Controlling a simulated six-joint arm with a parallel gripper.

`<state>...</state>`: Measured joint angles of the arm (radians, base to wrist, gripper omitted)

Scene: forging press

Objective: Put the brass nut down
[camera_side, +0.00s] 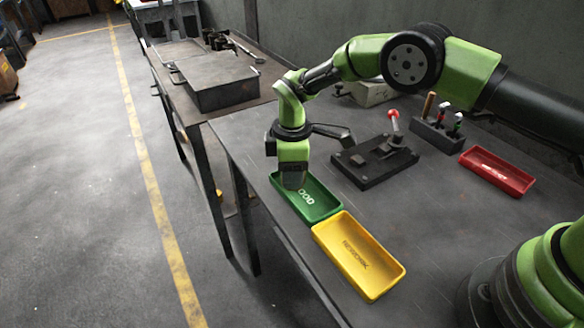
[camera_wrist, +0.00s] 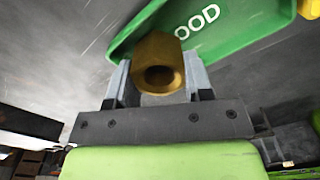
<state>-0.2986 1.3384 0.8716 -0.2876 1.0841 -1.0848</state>
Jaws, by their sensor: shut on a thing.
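The brass nut (camera_wrist: 158,66) is held between the two fingers of my gripper (camera_wrist: 157,82) in the wrist view, its dark round hole facing the camera. My gripper is shut on it. The green tray (camera_wrist: 234,36) marked "GOOD" lies beyond the nut in that view. In the side view, my gripper (camera_side: 290,186) points down over the far left end of the green tray (camera_side: 322,212). The nut is hidden there, and I cannot tell its height above the tray.
A yellow tray (camera_side: 358,256) sits just in front of the green one. A black fixture with a red-knobbed lever (camera_side: 374,160) stands to the right. Farther right are a red tray (camera_side: 497,170) and a tool holder (camera_side: 437,134). The table's left edge runs close beside the trays.

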